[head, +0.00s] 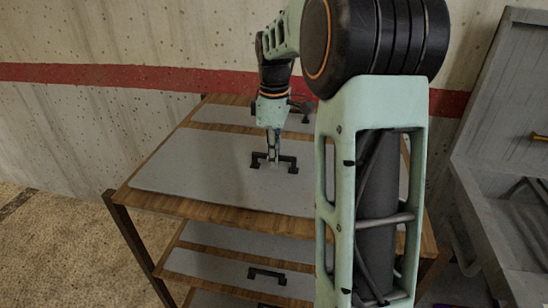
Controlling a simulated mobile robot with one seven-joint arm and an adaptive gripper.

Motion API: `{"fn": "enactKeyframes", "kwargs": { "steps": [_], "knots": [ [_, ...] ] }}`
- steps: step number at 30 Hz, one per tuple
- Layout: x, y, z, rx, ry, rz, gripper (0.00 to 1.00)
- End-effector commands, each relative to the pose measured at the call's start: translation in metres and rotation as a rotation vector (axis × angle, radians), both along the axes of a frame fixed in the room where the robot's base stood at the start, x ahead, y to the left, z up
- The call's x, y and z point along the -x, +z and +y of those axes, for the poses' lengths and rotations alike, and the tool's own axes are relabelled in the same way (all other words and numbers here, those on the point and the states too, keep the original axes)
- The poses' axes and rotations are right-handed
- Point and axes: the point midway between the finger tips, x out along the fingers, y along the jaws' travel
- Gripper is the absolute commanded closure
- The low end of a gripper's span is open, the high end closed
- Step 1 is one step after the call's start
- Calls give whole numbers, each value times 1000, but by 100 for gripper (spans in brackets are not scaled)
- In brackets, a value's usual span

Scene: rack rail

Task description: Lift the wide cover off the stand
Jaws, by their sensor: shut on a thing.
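The wide cover (190,169) is a broad pale grey panel lying flat on top of the brown wooden stand (190,208). A dark bracket-shaped handle (291,166) stands up from the cover. My gripper (273,163) points straight down and is shut on the handle's middle bar. The cover looks level and in its place on the stand, and I see no clear gap under it. My arm hides the right part of the cover and stand.
A narrower grey panel (225,115) with its own dark handle lies behind. Lower shelves hold more grey panels, one with a dark handle (267,275). A concrete wall (90,125) with a red stripe is behind. A grey metal basin-like unit (505,185) stands right. Floor at left is clear.

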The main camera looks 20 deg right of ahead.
Motion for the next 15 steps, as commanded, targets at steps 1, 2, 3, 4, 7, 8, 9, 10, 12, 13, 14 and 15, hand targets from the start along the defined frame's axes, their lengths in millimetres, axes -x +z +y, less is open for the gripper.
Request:
{"fn": "enactKeyframes", "kwargs": {
  "steps": [1,2,3,4,7,8,9,10,12,13,14,15],
  "knots": [
    [-1,10,0,1,0,-3,100],
    [-1,12,0,1,0,-3,100],
    [-1,15,0,1,0,-3,100],
    [-1,17,0,1,0,-3,100],
    [-1,25,0,1,0,-3,100],
    [-1,27,0,1,0,-3,100],
    [-1,30,0,1,0,-3,100],
    [-1,32,0,1,0,-3,100],
    [-1,37,0,1,0,-3,100],
    [-1,39,0,1,0,-3,100],
    [-1,42,0,1,0,-3,100],
    [-1,45,0,1,0,-3,100]
  ]
}}
